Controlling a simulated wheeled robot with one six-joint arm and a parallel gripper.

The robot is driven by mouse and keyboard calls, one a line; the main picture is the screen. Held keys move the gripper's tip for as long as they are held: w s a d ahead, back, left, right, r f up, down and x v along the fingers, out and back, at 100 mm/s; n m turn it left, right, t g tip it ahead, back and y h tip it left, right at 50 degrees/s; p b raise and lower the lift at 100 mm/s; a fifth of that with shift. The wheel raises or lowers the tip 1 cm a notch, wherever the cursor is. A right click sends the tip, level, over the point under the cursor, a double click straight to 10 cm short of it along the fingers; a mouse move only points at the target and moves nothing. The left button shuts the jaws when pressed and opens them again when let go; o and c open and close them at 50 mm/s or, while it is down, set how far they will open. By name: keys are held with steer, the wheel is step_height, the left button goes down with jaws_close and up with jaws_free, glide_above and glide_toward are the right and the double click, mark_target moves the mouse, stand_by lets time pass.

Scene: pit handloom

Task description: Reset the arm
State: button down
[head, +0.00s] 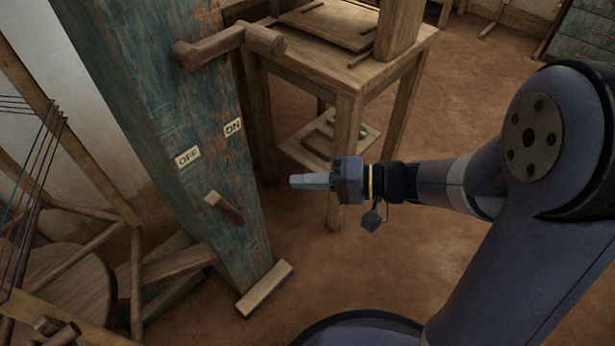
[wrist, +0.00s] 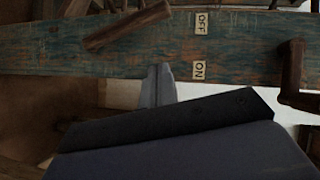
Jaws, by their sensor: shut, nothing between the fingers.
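My gripper (head: 297,181) is shut and empty, held out in the air to the right of a worn blue-green wooden post (head: 165,130). Its fingers also show in the wrist view (wrist: 157,82), in front of the post. The post carries an OFF label (head: 188,156) and an ON label (head: 233,127). A wooden crank handle (head: 228,45) juts from its upper part and a wooden peg (head: 224,208) from its lower part. The gripper appears apart from all of these.
A wooden table (head: 345,75) with a lower shelf stands behind my gripper. The post's foot (head: 264,289) rests on the brown floor. Open floor (head: 480,90) lies at the back right.

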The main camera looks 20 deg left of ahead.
stand_by(0.7)
steer(key=s+a+f+b, duration=0.1)
steer(key=s+a, duration=0.3)
steer(key=a, duration=0.7)
steer(key=shift+a+f, duration=0.4)
steer(key=shift+f, duration=0.25)
